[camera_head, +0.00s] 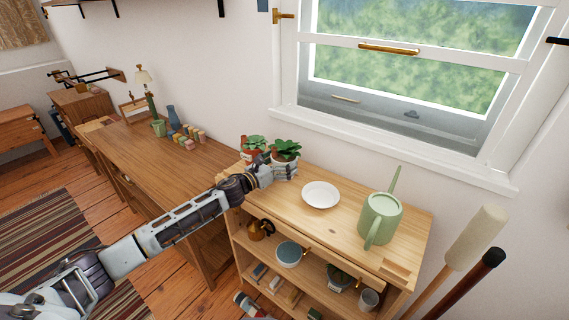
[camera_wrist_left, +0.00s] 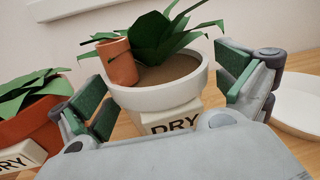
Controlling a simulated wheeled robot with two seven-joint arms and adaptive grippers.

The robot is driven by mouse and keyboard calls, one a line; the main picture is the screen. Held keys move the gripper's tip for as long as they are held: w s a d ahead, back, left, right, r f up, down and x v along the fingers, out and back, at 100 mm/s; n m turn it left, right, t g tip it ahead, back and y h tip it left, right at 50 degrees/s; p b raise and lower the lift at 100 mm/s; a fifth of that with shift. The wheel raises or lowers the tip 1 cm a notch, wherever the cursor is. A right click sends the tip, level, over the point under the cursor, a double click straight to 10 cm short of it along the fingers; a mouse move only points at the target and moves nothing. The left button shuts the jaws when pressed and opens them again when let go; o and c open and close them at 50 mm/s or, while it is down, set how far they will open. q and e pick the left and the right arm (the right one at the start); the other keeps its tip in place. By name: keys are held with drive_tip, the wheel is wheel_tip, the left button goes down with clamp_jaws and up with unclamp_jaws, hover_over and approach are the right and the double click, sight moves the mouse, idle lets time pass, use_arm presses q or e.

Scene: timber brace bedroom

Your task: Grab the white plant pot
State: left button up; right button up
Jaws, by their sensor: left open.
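The white plant pot (camera_wrist_left: 168,97) is centred in the left wrist view. It holds soil, a green leafy plant (camera_wrist_left: 165,38) and a small terracotta pot (camera_wrist_left: 117,62). A pale block marked "DRY" (camera_wrist_left: 175,122) shows just below its rim. In the head view the white pot (camera_head: 291,160) is at the back left of the wooden shelf top, partly hidden. My left gripper (camera_head: 270,172) is open beside it. In the left wrist view its fingers (camera_wrist_left: 165,85) are spread on either side of the pot, with gaps. My right gripper is not in view.
A terracotta pot with a plant (camera_wrist_left: 32,122) and its own "DRY" label is close on the left. A white plate (camera_head: 321,195) and a green watering can (camera_head: 381,217) stand to the right on the shelf top (camera_head: 340,222). The wall and window (camera_head: 400,60) are behind.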

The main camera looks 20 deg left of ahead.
use_arm(q)
drive_tip(key=shift+x, duration=0.9)
drive_tip(key=c, duration=1.3)
drive_tip(key=shift+r, duration=0.1)
drive_tip(key=shift+c, duration=0.7)
drive_tip(key=shift+r, duration=0.15)
